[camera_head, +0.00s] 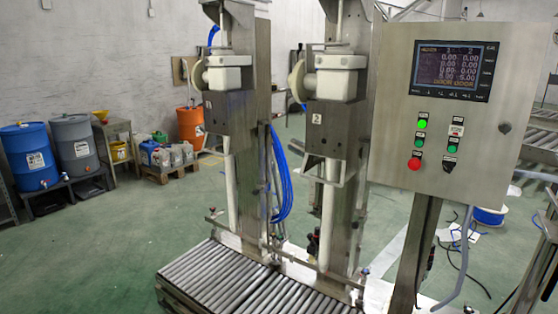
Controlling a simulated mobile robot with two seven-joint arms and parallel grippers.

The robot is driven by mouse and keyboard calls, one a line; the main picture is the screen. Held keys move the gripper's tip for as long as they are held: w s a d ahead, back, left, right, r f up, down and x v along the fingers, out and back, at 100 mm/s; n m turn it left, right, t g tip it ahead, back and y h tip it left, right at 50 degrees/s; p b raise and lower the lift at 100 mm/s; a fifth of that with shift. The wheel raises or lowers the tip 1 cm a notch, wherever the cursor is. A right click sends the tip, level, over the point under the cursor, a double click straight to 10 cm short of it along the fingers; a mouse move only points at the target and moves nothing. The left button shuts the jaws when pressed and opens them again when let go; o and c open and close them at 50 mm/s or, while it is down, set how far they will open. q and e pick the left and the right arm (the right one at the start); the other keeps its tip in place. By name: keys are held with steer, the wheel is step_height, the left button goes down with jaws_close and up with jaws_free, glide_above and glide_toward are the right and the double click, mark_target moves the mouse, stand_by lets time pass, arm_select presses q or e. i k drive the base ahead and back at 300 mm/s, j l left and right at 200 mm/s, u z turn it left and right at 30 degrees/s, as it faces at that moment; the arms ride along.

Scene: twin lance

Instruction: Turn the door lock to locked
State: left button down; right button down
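The grey metal control cabinet (387,115) stands at the right on a post. On the right side of its front is a small dark fitting (505,128) that looks like the door lock. It is too small to tell which way it is turned. The cabinet door looks closed. Neither of my grippers is in view.
The cabinet front has a screen (455,68), a lit green button (422,123) and a red button (414,163). Two lance columns and a roller conveyor (215,283) stand left of it. Cables lie on the floor at right. The green floor (110,245) at left is clear.

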mark_target(505, 127)
steer(key=z, duration=1.3)
